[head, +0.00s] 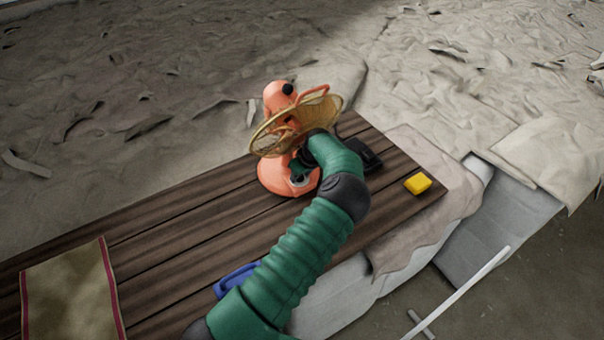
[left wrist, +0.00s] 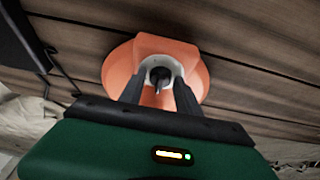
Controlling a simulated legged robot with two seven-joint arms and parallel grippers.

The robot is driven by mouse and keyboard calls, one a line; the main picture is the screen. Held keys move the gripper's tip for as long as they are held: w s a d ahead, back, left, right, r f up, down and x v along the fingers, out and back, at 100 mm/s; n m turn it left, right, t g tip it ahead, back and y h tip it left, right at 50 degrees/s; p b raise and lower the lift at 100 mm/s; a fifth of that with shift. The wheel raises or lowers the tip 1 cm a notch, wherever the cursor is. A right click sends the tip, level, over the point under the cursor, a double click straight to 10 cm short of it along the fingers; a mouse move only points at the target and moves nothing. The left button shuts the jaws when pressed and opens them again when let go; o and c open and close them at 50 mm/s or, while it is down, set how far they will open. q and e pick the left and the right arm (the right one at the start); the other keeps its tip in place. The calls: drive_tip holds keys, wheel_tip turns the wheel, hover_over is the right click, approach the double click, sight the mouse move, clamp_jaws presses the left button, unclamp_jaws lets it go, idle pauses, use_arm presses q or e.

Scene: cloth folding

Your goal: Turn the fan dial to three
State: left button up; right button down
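The orange fan (head: 278,175) with a brass wire cage stands on the wooden table. Its round orange base shows in the left wrist view (left wrist: 120,72). The dial (left wrist: 160,77) is a small dark knob inside a pale ring on the base; its setting cannot be read. My left gripper (left wrist: 158,88) is open, with one dark finger on each side just in front of the dial. Whether the fingers touch the dial cannot be told. In the head view my left gripper (head: 300,168) is at the fan base, partly hidden by my green arm. My right gripper is not in view.
The plank table (head: 190,215) also holds a yellow block (head: 417,183), a black object (head: 366,157) beside the fan, a blue item (head: 235,279) partly behind my arm, and a tan cloth (head: 70,295) with red edges. The table's middle left is clear.

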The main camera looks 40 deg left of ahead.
use_arm(q)
drive_tip(key=shift+s+a, duration=0.15)
drive_tip(key=c, duration=0.5)
drive_tip(key=shift+c, duration=1)
drive_tip(key=shift+w+d, duration=0.2)
drive_tip(key=shift+d, duration=0.1)
clamp_jaws()
drive_tip(key=shift+f+b, duration=0.15)
drive_tip(key=shift+b, duration=0.25)
drive_tip(key=m+b, duration=0.1)
drive_tip(key=m+t+b, duration=0.1)
drive_tip(key=b, duration=0.1)
drive_tip(key=m+h+b, duration=0.1)
drive_tip(key=m+b, duration=0.1)
drive_tip(key=shift+s+a+f+t, duration=0.2)
drive_tip(key=shift+s+t, duration=0.05)
drive_tip(key=shift+t, duration=0.05)
drive_tip(key=shift+r+m, duration=0.2)
drive_tip(key=shift+m, duration=0.1)
drive_tip(key=shift+d+r, duration=0.1)
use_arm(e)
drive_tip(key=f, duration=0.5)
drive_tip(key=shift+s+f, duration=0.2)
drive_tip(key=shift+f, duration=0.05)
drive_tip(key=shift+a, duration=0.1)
